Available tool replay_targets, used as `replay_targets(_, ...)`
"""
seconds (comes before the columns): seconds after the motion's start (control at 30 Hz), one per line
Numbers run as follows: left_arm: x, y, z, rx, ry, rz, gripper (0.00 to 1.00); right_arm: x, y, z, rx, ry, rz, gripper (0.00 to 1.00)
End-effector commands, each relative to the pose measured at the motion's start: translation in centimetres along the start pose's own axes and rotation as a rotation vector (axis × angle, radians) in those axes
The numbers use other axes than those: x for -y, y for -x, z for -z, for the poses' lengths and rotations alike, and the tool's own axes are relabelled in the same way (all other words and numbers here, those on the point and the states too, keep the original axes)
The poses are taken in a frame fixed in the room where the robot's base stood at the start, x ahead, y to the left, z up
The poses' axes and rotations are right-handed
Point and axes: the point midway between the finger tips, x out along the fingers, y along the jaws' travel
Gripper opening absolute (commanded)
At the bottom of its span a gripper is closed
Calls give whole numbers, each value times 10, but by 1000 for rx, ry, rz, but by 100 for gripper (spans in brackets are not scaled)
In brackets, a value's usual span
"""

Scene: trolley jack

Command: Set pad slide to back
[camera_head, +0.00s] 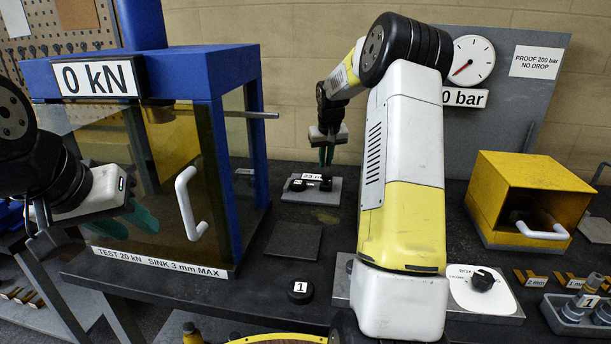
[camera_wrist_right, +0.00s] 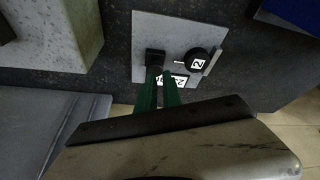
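A pale plate (camera_head: 298,196) lies on the bench in mid-view with a white "23" label, a dark round knob and a small black block (camera_head: 326,182). I cannot tell for sure which part is the pad slide. In the right wrist view the plate (camera_wrist_right: 200,32) carries the black block (camera_wrist_right: 155,57) and a knob marked 2 (camera_wrist_right: 198,62). My right gripper (camera_head: 326,163) points down at the block; its green fingers (camera_wrist_right: 160,78) are close together at the block's edge. Whether they grip it is unclear. My left gripper (camera_head: 125,222) is open and empty before the press's amber door.
The blue press (camera_head: 235,75) reading 0 kN stands left, with a white door handle (camera_head: 186,203). A gauge panel (camera_head: 545,60) is behind my right arm. A yellow box (camera_head: 510,170) with a handle stands right. A black puck marked 1 (camera_head: 300,291) sits near the front.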

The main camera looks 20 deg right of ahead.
Motion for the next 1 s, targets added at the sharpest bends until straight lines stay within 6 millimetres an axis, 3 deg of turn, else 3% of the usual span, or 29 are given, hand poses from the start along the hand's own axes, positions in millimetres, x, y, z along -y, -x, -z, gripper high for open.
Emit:
replay_targets(0.1, 0, 0, 0, 0, 0, 0, 36, 24, 2, -8, 28, 27, -93, 0)
replay_targets(0.4, 0, 0, 0, 0, 0, 0, 36, 58, 19, -7, -33, 51, -332, 0)
replay_targets(0.8, 0, 0, 0, 0, 0, 0, 36, 63, 25, -3, -67, 49, -378, 0)
replay_targets(1.0, 0, 0, 0, 0, 0, 0, 36, 60, 18, -3, -64, 49, -378, 0)
